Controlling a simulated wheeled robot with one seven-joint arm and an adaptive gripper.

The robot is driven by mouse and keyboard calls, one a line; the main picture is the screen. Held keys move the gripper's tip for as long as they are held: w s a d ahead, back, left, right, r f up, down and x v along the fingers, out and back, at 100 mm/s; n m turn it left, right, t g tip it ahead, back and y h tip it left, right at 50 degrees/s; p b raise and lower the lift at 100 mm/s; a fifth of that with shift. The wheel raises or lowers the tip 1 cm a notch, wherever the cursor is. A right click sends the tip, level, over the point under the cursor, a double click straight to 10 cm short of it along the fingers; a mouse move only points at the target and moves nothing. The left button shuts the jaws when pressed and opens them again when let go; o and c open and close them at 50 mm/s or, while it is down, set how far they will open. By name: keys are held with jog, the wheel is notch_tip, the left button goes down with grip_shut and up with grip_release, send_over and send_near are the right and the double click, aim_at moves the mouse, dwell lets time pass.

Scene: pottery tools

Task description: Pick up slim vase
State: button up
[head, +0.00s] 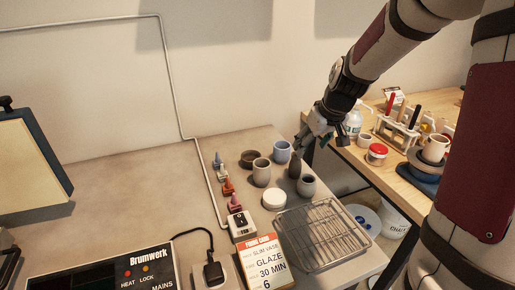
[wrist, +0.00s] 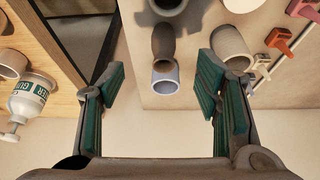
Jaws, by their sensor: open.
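The slim vase (head: 295,165) is dark and narrow and stands upright near the right edge of the grey table. In the wrist view it (wrist: 163,42) appears between and beyond my fingertips, with the light blue cup (wrist: 165,76) just below it in the picture. My gripper (head: 313,140) is just above and to the right of the vase in the head view. Its two green-padded fingers are spread wide and empty in the wrist view (wrist: 161,75). I cannot tell the exact gap between fingertips and vase.
Close around the vase stand the blue cup (head: 282,152), a grey cup (head: 261,173) and a dark-mouthed pot (head: 307,187). A wire rack (head: 322,237) lies nearer. A wooden bench (head: 385,176) with bottles and jars is at right, across a gap.

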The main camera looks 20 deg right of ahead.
aim_at(295, 167)
jog(key=x, duration=0.3)
jog(key=b+x, duration=0.1)
jog(key=x, duration=0.5)
jog(key=shift+w+f, duration=0.25)
jog(key=shift+w, duration=0.15)
jog(key=x, duration=0.4)
jog(key=shift+w+a+b, duration=0.1)
jog(key=shift+a+b, duration=0.25)
jog(key=shift+b, duration=0.05)
jog(key=shift+w+f, duration=0.25)
jog(key=shift+f, duration=0.25)
jog(key=c, duration=1.3)
